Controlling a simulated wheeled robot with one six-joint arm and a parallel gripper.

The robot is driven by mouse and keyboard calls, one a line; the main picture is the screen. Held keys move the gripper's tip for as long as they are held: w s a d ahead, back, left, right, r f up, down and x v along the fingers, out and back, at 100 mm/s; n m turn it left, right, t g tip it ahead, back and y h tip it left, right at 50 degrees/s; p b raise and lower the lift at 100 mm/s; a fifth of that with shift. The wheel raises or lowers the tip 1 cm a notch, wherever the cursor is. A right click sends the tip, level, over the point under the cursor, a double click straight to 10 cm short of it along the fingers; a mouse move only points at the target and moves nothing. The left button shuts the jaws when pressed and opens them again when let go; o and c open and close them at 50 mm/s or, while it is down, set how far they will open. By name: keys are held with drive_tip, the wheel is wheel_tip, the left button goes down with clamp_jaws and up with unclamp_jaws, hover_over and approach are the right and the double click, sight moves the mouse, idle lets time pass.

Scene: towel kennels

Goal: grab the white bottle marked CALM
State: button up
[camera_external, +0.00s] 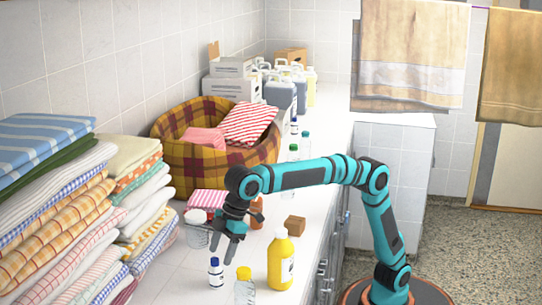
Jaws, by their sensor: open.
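A small white bottle (216,275) with a blue cap and a dark band on its label stands upright near the front of the white counter. The lettering is too small to read, so I cannot tell whether it says CALM. Another small white bottle with blue (294,126) stands far back beside the plaid basket, its label also unreadable. My gripper (225,248) is open and empty, pointing down.
A yellow bottle (281,265) and a clear yellow-capped bottle (244,293) stand right of the near white bottle. A glass jar (196,232), an orange bottle (257,218) and a brown block (294,224) are behind. Towel stacks (60,230) fill the left; a plaid basket (190,165) stands behind.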

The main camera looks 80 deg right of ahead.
sight(215, 270)
drive_tip(key=shift+x, duration=3.5)
drive_tip(key=c, duration=1.1)
